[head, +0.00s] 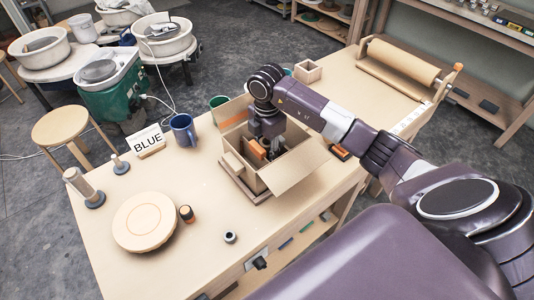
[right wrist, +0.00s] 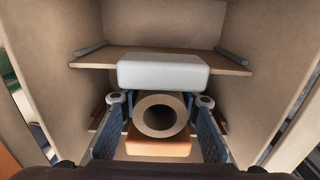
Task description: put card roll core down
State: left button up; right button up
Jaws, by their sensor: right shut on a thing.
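An open cardboard box (head: 285,168) stands on the workbench with its flaps spread. My right gripper (head: 262,150) reaches down into it from above. In the right wrist view the gripper (right wrist: 160,99) is shut on the card roll core (right wrist: 137,116), a brown tube seen end-on between the two fingers. The core is inside the box walls (right wrist: 160,20). An orange block (right wrist: 158,146) shows just below the core, and a white block (right wrist: 163,71) lies beyond it on a cardboard ledge. I cannot tell whether the core touches the box floor. My left gripper is not in view.
Left of the box stand a blue mug (head: 183,129), a BLUE sign (head: 149,141), a round wooden disc (head: 143,221) and a small orange-and-dark cylinder (head: 186,213). A paper roll (head: 403,62) lies at the far right. The bench front left of the box has free room.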

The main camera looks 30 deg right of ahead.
jog(key=shift+f, duration=0.4)
jog(key=shift+f, duration=0.1)
jog(key=o, duration=1.3)
jog(key=shift+c, duration=0.2)
notch_tip(320, 180, up, 12)
jog(key=b, duration=0.2)
jog(key=shift+r, duration=0.25)
